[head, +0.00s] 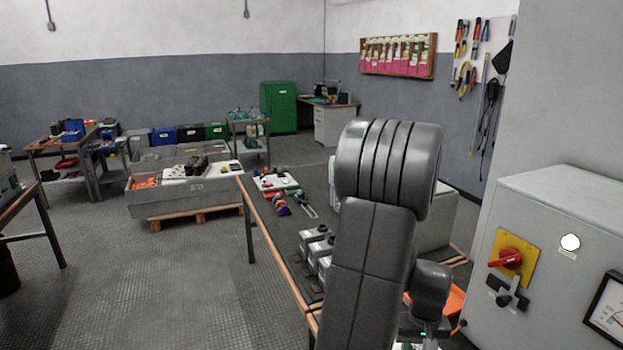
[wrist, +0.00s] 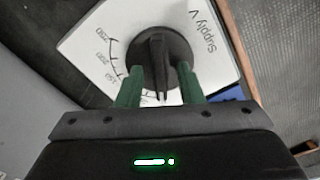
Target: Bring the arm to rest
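In the wrist view my gripper (wrist: 162,72) has two green fingers set apart, one on each side of the raised grip of a round black knob (wrist: 158,45). A gap shows between each finger and the narrow grip, so the gripper is open. I cannot tell how far the fingertips are from the knob's base. The knob sits on a white dial plate (wrist: 205,20) printed with a scale and "Supply V". In the head view my dark arm stands raised at centre right, and my gripper cannot be made out.
In the head view a long workbench (head: 265,225) with metal units and small coloured parts runs beside my arm. A grey cabinet (head: 560,230) with a red rotary switch (head: 506,258) stands close at the right. The floor (head: 150,285) at the left is clear.

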